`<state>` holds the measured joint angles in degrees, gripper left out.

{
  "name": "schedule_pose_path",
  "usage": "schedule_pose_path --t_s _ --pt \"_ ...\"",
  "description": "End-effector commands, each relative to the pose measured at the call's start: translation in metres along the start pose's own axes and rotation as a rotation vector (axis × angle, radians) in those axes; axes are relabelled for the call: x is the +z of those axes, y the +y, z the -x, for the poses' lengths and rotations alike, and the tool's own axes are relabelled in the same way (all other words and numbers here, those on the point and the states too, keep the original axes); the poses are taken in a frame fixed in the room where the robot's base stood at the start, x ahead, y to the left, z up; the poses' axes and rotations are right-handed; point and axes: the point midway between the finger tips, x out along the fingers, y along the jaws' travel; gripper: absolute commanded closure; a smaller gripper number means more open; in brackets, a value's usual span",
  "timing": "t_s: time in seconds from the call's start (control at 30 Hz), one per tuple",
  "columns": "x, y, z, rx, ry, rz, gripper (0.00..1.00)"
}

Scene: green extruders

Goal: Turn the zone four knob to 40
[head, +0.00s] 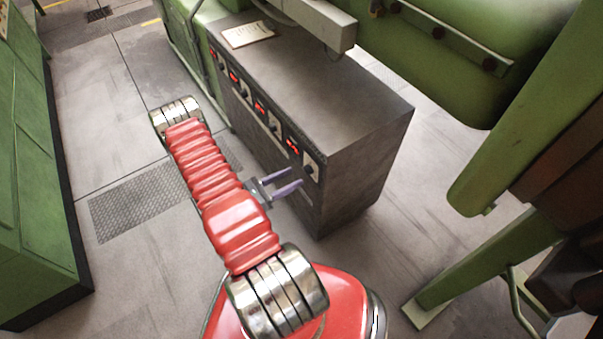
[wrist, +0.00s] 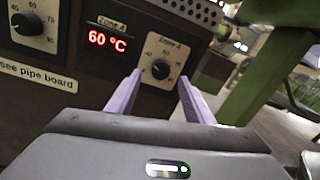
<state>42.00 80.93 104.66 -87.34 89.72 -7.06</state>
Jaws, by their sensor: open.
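The zone four knob (wrist: 160,69) is a black dial on a pale plate in the wrist view, with its label and scale numbers around it. The knob's pointer direction is too small to read surely. The red display (wrist: 107,38) to its left reads 60 °C. My gripper (wrist: 159,76) is open, with one purple finger on each side of the knob in the picture. I cannot tell whether the fingers touch it. In the head view my gripper (head: 295,178) is close to the front of the control cabinet (head: 345,110), by its nearest knob plate (head: 310,167).
Another knob (wrist: 27,23) is at the upper left in the wrist view, above a "see pipe board" label (wrist: 38,76). A sheet of paper (head: 247,34) lies on the cabinet. Green machinery (head: 450,60) overhangs at right. A green cabinet (head: 35,170) stands left, with open floor between.

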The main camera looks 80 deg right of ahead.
Motion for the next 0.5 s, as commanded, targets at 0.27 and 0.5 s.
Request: schedule_pose_path --t_s 0.27,0.5 --pt "0.0 0.0 -0.034 -0.002 0.0 0.0 0.52" --pt "0.0 0.0 -0.049 -0.001 -0.001 0.001 0.52"
